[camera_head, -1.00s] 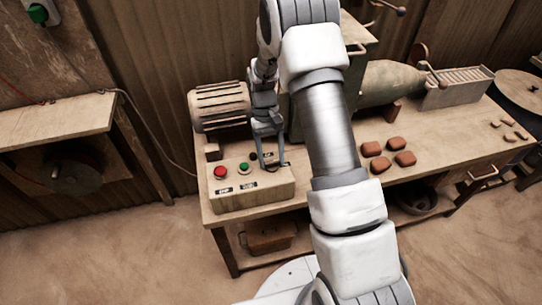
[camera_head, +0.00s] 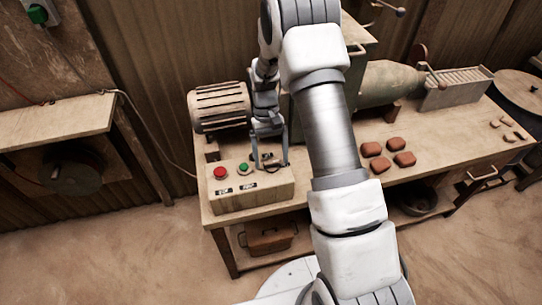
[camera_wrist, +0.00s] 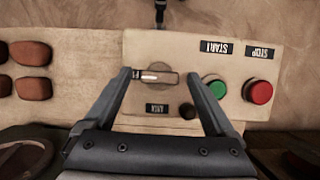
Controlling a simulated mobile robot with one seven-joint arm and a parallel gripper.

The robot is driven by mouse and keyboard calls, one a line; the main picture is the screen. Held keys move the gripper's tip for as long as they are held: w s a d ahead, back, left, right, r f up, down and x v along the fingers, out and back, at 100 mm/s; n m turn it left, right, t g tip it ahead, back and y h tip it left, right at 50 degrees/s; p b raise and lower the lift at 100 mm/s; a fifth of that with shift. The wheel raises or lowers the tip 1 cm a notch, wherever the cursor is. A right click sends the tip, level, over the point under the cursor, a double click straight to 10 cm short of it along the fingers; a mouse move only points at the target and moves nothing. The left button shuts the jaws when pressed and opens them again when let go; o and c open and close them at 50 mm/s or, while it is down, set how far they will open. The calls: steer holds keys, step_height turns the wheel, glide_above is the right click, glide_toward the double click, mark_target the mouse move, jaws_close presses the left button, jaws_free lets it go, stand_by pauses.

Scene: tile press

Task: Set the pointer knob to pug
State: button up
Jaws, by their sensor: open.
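The pointer knob (camera_wrist: 155,77) is a brown bar with a white line on its left part. It lies nearly crosswise in the wrist view, on a round dial on the control box (camera_head: 222,203). My gripper (camera_wrist: 160,74) is open, with one finger at each end of the knob. The left fingertip is very close to the knob's left end; I cannot tell whether it touches. The right finger stands a little apart. A dark label (camera_wrist: 157,108) sits below the knob, upside down and hard to read. In the head view my gripper (camera_head: 270,165) is over the box's right part and hides much of the knob.
A green button (camera_wrist: 216,88), a red button (camera_wrist: 258,92) and a small dark knob (camera_wrist: 188,112) are close to my right finger. START (camera_wrist: 216,48) and STOP (camera_wrist: 263,52) labels lie beyond. Several clay pieces (camera_head: 375,165) lie on the bench. A motor (camera_head: 220,105) stands behind the box.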

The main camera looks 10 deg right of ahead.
steer(key=p+v, duration=0.1)
steer(key=v, duration=1.6)
steer(key=shift+r, duration=0.15)
